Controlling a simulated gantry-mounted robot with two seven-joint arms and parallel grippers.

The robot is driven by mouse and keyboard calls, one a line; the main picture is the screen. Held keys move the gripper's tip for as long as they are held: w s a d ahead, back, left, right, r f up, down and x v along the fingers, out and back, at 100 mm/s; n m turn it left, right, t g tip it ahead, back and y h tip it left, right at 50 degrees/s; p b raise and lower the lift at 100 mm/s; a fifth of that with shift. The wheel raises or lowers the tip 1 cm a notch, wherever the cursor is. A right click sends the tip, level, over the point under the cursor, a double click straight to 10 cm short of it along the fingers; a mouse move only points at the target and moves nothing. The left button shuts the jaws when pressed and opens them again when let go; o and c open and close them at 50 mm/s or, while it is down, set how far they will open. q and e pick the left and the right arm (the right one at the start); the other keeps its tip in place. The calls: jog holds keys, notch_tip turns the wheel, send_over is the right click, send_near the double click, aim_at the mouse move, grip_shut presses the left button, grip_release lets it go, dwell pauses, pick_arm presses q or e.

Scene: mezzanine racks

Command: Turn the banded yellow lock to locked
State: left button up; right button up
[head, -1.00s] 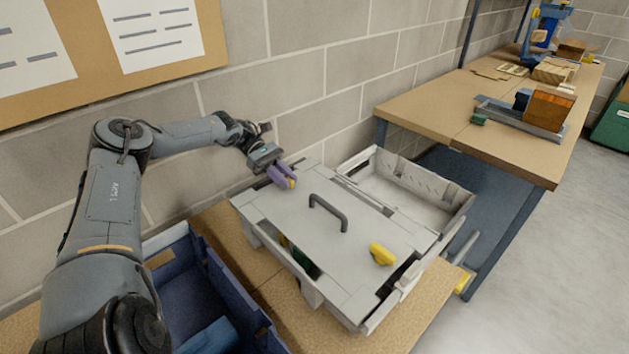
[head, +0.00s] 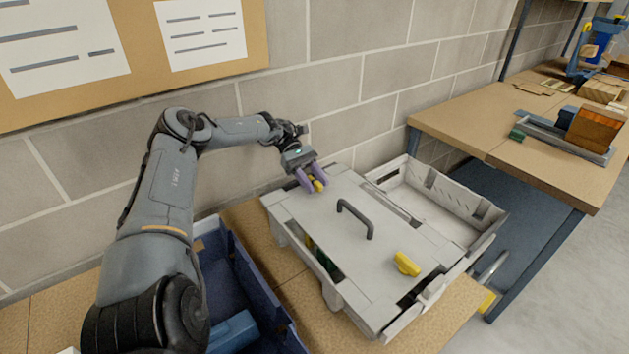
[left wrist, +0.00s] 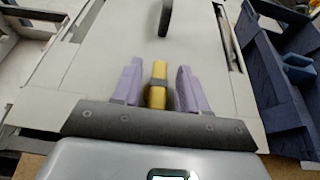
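The banded yellow lock (head: 319,186) is a small yellow knob at the far left corner of the grey lid (head: 375,267). In the left wrist view the lock (left wrist: 157,97) has a dark band around its middle and points along the fingers. My left gripper (head: 314,183) is open, with its purple fingers on either side of the lock. The left wrist view shows a gap between the lock and each finger (left wrist: 160,66). A second yellow lock (head: 406,264), with no band visible, sits at the lid's near right corner. My right gripper is not in view.
A dark arched handle (head: 356,216) stands up from the lid's middle. A blue bin (head: 247,270) is left of the lidded box, and an open grey crate (head: 477,211) is behind right. The block wall (head: 345,100) is close behind my left gripper.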

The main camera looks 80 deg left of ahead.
pick_arm(q)
jog(key=shift+r, duration=0.55)
jog(key=r, duration=0.1)
jog(key=r+p, duration=0.1)
jog(key=r, duration=0.1)
jog(key=shift+w+d+r, duration=0.2)
jog(key=shift+d+r, duration=0.1)
jog(key=shift+r, duration=0.1)
jog(key=w+d+r+p, duration=0.2)
jog(key=w+d+r, duration=0.4)
jog(key=d, duration=0.3)
jog(key=shift+d, duration=0.1)
